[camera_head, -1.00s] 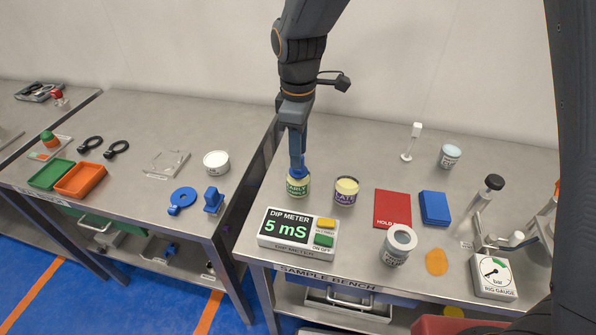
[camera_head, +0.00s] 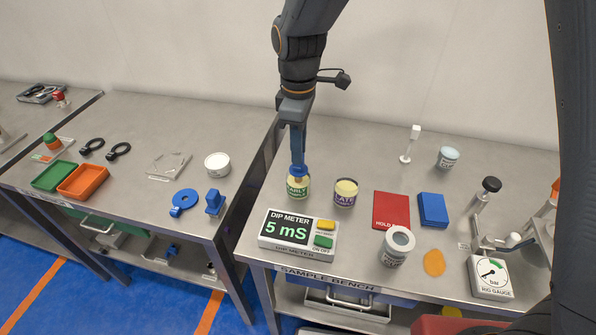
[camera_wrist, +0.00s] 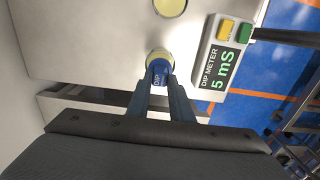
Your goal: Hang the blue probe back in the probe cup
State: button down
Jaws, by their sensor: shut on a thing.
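My gripper (camera_head: 298,160) points down over the jar labelled EARLY SAMPLE (camera_head: 297,190) and is shut on the blue probe (camera_head: 299,174). The probe is upright at the jar's mouth; its lower end is hidden. In the wrist view the probe (camera_wrist: 158,74), marked DIP, sits between my fingertips (camera_wrist: 160,84) over the yellow-rimmed jar (camera_wrist: 158,54). The dip meter (camera_head: 287,231) reads 5 mS.
The LATE jar (camera_head: 345,191) stands close on the right of the EARLY jar. A red HOLD mat (camera_head: 391,209), a blue block (camera_head: 433,209) and an orange oval (camera_head: 434,262) lie around the grey cup. A gauge (camera_head: 491,277) stands at the far right.

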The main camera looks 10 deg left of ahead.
jog(key=shift+r+p, duration=2.45)
jog(key=shift+r, duration=0.85)
